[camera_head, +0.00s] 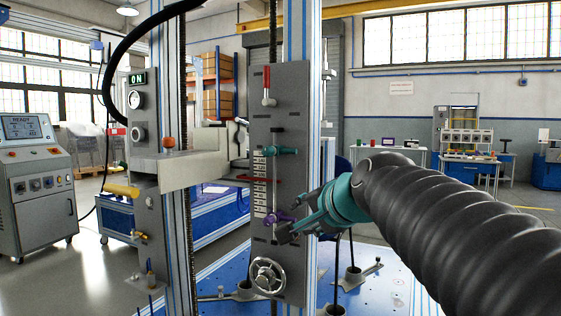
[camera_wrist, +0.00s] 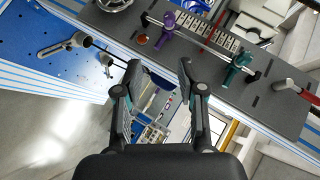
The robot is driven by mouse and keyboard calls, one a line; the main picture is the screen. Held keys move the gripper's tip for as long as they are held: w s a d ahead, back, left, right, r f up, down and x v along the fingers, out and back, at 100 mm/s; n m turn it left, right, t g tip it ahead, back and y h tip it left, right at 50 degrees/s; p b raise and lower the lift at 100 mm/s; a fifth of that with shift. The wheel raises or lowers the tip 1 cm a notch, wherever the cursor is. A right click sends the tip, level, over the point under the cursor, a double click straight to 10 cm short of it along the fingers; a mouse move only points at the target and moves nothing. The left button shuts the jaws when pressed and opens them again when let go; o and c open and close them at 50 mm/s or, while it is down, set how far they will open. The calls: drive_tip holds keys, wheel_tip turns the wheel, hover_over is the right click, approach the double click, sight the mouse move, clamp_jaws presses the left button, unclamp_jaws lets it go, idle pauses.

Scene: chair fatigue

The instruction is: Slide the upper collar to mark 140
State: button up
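The upper collar (camera_head: 282,151) is teal and sits on a vertical rod on the grey panel (camera_head: 293,90), near the top of the white scale (camera_head: 260,190). It also shows in the wrist view (camera_wrist: 238,66), at the right. A purple lower collar (camera_head: 278,219) sits near the rod's bottom end, also in the wrist view (camera_wrist: 168,22). The scale's numbers are too small to read. My gripper (camera_head: 292,224) is in front of the panel's lower part, near the purple collar in the picture. In the wrist view its fingers (camera_wrist: 159,68) are apart with nothing between them.
A red pointer (camera_head: 245,179) crosses the scale between the collars. A red-handled lever (camera_head: 267,85) is above the rod and a handwheel (camera_head: 268,273) below. A grey clamp block (camera_head: 180,170) juts out to the left.

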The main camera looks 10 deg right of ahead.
sight(289, 151)
drive_tip(key=w+d+r+m+t+b, duration=0.15)
drive_tip(key=w+r+m+t, duration=0.4)
drive_tip(key=r, duration=0.65)
drive_tip(key=shift+m+g, duration=0.25)
drive_tip(key=shift+g, duration=0.7)
drive_tip(key=x, duration=0.5)
drive_tip(key=p+x, duration=0.1)
drive_tip(key=x, duration=0.4)
drive_tip(key=d+x, duration=0.1)
drive_tip(key=x, duration=0.4)
drive_tip(key=shift+w, duration=0.2)
drive_tip(key=shift+f, duration=0.1)
clamp_jaws()
